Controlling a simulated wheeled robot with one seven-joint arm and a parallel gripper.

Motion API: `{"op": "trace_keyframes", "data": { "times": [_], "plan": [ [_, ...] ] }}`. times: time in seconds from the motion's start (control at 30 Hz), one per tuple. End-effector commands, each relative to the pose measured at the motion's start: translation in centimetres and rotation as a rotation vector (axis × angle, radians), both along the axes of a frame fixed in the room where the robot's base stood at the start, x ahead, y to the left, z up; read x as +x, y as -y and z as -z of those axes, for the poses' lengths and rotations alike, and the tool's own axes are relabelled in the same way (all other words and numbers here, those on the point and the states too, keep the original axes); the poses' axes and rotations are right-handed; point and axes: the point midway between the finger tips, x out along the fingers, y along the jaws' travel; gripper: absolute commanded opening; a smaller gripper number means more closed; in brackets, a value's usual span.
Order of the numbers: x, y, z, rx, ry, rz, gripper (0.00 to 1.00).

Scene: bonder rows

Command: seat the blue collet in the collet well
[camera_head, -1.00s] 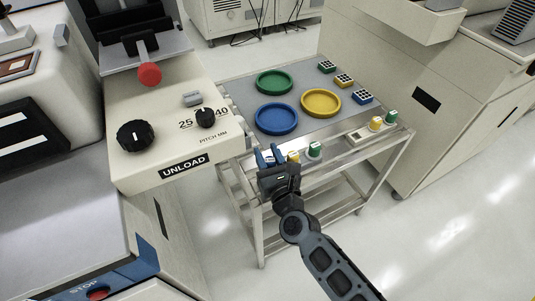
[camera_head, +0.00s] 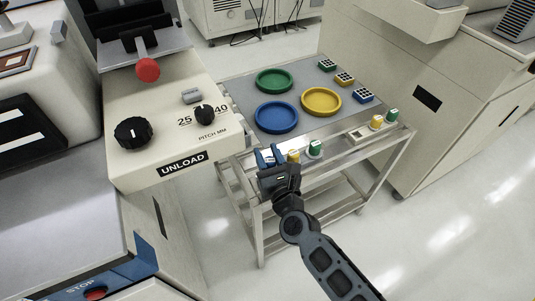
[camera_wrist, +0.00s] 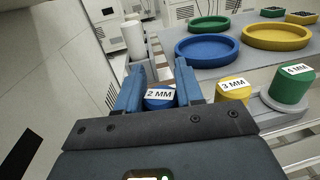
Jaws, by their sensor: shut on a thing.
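The blue collet (camera_wrist: 160,98), marked 2 MM, is between the two blue fingers of my gripper (camera_wrist: 158,92). In the head view my gripper (camera_head: 270,158) is shut on it at the front edge of the cart, left of a yellow collet (camera_head: 294,157) marked 3 MM. A green collet (camera_wrist: 290,88) marked 4 MM stands on a round grey seat (camera_wrist: 284,106). I cannot tell for sure which part is the collet well; the seat with the green collet is one round holder in view. The blue collet's underside is hidden.
The cart top (camera_head: 238,92) bears green (camera_head: 274,80), yellow (camera_head: 321,101) and blue (camera_head: 277,117) round trays, with small blocks behind. A pale square plate (camera_head: 357,135) and two more collets sit right along the front. The UNLOAD machine (camera_head: 165,130) stands close on the left.

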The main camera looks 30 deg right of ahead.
Motion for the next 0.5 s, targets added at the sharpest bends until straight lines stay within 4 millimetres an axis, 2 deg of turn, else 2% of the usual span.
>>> {"op": "trace_keyframes", "data": {
  "times": [0.5],
  "plan": [
    [0.0, 0.0, 1.1, 0.000, 0.000, 0.000, 0.07]
  ]
}}
